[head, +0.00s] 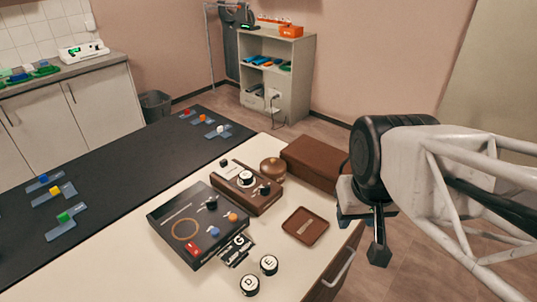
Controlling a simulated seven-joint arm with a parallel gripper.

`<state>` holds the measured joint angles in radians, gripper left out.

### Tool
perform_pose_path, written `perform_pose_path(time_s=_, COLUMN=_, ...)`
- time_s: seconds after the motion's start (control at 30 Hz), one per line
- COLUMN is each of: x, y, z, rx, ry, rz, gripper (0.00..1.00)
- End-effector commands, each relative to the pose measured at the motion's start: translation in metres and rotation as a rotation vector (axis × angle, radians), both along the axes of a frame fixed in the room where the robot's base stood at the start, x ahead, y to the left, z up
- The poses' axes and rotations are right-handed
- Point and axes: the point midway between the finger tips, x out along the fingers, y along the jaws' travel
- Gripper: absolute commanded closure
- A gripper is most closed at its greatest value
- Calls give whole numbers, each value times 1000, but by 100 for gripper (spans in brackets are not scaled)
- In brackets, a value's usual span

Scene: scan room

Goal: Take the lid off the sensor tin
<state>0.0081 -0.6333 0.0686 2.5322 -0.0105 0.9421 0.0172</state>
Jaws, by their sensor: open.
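A small round brown tin (273,170) stands on the pale worktop, just behind the brown control box and left of the large brown box. It looks like the sensor tin, and its lid (273,163) appears to be on, with no gap that I can see. My gripper (361,237) hangs at the right, in front of and to the right of the tin, near the worktop's right edge. It is open and empty, apart from the tin.
A brown box (315,162) stands right of the tin. A brown control box (246,188) and a black panel box (198,222) stand in front of it. A shallow brown tray (305,226) and lettered cylinders (269,265) lie nearer. Bare worktop (190,285) shows at front left.

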Motion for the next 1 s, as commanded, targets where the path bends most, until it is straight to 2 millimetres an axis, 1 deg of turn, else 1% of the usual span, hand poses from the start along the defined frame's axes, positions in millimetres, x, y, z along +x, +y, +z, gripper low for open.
perform_pose_path(time_s=0.47, x=0, y=0, z=0, rx=0, ry=0, rz=0, gripper=57)
perform_pose_path(time_s=0.83, x=0, y=0, z=0, rx=0, ry=0, rz=0, gripper=1)
perform_pose_path(time_s=1.0, x=0, y=0, z=0, rx=0, ry=0, rz=0, gripper=0)
